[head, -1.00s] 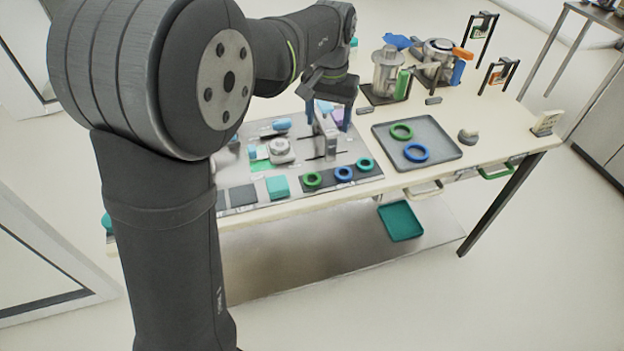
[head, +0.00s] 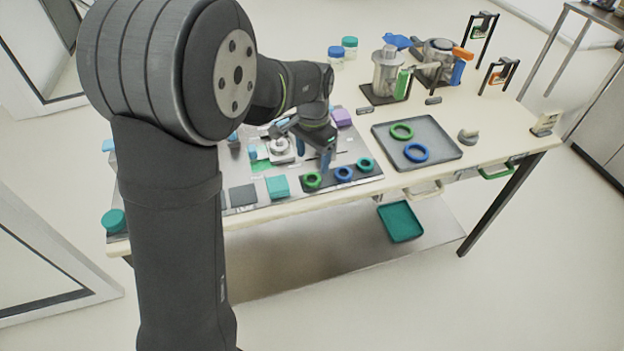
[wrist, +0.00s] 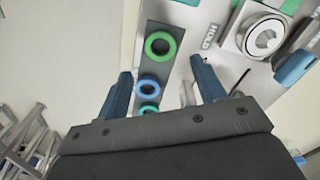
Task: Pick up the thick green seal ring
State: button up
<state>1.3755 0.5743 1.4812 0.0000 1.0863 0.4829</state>
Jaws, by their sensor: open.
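A green ring (head: 312,186) lies at the left end of a dark strip (head: 328,183) near the table's front edge. It also shows in the wrist view (wrist: 149,46), flat on the strip, with a wide band. Another green ring (head: 392,131) lies in the grey tray and looks thinner. My gripper (head: 313,158) is open and empty above the table, just behind the strip. In the wrist view its fingers (wrist: 161,68) are spread apart, and the green ring is beyond the fingertips, not between them.
A blue ring (head: 344,179) and a teal ring (head: 365,169) sit on the same strip beside the green one. A teal block (head: 277,187) stands to the left. The grey tray (head: 440,146) also holds a blue ring (head: 416,159). A round white device (head: 281,150) stands behind.

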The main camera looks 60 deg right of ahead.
aim_at(311, 174)
jog(key=shift+w+a+f, duration=0.1)
jog(key=shift+a+f, duration=0.05)
jog(key=shift+f, duration=1.55)
jog(key=shift+w+a+f, duration=0.1)
jog(key=shift+f, duration=1.55)
jog(key=c, duration=1)
jog(key=shift+r, duration=0.1)
jog(key=shift+c, duration=0.3)
